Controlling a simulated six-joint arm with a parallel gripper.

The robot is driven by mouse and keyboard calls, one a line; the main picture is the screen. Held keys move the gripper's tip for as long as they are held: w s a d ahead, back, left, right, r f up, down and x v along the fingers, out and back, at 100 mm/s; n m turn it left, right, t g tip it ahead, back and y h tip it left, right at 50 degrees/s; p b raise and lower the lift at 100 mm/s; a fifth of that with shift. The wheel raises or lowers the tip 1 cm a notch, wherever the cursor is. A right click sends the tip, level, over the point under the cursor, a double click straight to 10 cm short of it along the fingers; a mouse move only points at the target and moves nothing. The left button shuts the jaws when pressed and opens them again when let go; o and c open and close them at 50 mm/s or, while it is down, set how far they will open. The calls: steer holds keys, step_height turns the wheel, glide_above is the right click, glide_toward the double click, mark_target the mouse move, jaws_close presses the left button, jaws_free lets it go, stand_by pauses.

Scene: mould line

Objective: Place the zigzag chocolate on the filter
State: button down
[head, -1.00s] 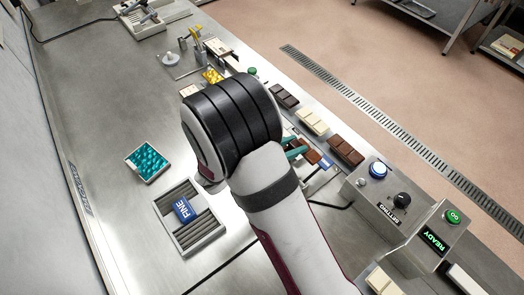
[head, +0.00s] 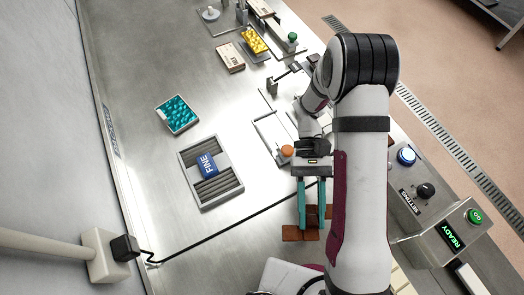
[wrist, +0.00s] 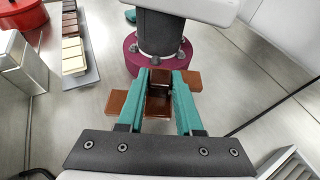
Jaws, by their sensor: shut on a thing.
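The zigzag chocolate (head: 300,234) is a brown, stepped piece of joined blocks. My gripper (head: 312,220) has its teal fingers shut on it. In the wrist view the chocolate (wrist: 158,103) sits between the fingers (wrist: 160,77), with one block sticking out on the left and one on the right. A grey slatted frame with a blue FINE label, which looks like the filter (head: 219,188), lies flat on the steel bench to the left of my gripper. The chocolate is apart from it, and no chocolate lies on it.
A tray of teal pieces (head: 177,115) lies beyond the slatted frame. An orange knob (head: 287,151) stands between the frame and my arm. A control box with a READY display (head: 447,237) is at the right. A black cable (head: 235,228) crosses the bench in front of the frame.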

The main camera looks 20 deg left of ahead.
steer(key=w+a+r+m+t+y, duration=0.2)
steer(key=w+a+r+m+y, duration=0.1)
steer(key=a+m+y, duration=0.75)
steer(key=w+a+r+m+t+y, duration=0.5)
steer(key=w+m+y, duration=0.1)
steer(key=w, duration=0.2)
glide_above(210, 163)
steer(key=shift+m+t, duration=0.35)
steer(key=shift+t, duration=0.05)
steer(key=f, duration=0.7)
steer(key=shift+d, duration=0.2)
steer(key=f, duration=0.4)
steer(key=shift+a, duration=0.25)
steer(key=shift+f, duration=0.2)
steer(key=c, duration=0.6)
jaws_free()
